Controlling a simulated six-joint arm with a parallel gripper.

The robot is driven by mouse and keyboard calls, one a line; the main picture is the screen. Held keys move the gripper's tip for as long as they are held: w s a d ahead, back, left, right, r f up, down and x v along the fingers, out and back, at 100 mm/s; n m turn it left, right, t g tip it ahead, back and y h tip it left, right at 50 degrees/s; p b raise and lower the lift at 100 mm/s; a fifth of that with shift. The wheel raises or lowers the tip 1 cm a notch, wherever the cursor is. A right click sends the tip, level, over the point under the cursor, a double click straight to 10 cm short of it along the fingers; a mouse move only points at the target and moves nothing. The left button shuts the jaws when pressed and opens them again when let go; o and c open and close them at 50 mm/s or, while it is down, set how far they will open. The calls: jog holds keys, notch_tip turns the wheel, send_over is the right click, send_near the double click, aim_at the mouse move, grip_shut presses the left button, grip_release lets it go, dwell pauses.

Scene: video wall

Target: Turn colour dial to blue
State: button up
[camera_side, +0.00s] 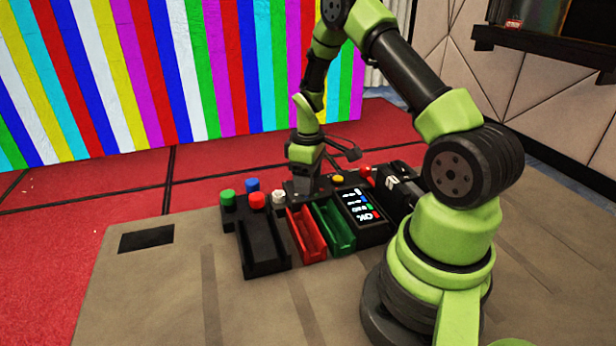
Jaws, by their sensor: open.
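I cannot make out for certain which part is the colour dial. A black panel (374,234) carries a small dark screen (360,205) with white marks and red, green and blue spots. A yellow knob (338,179) stands at the panel's back edge, and a red knob (365,170) lies to its right. My gripper (304,190) points down behind the red and green trays, left of the yellow knob. It is open. Its dark fingers blend into the black parts below, so contact with them cannot be told.
A black block (264,252) has green (228,197), blue (252,184), red (257,200) and white (278,197) knobs behind or on it. A red tray (306,234) and a green tray (334,228) stand beside it. The tan table's (180,290) front left is mostly clear.

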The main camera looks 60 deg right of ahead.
jog(key=c, duration=0.9)
jog(key=shift+m, duration=0.3)
jog(key=m, duration=0.3)
jog(key=shift+a+m, duration=0.1)
jog(key=shift+m, duration=2)
jog(key=o, duration=0.9)
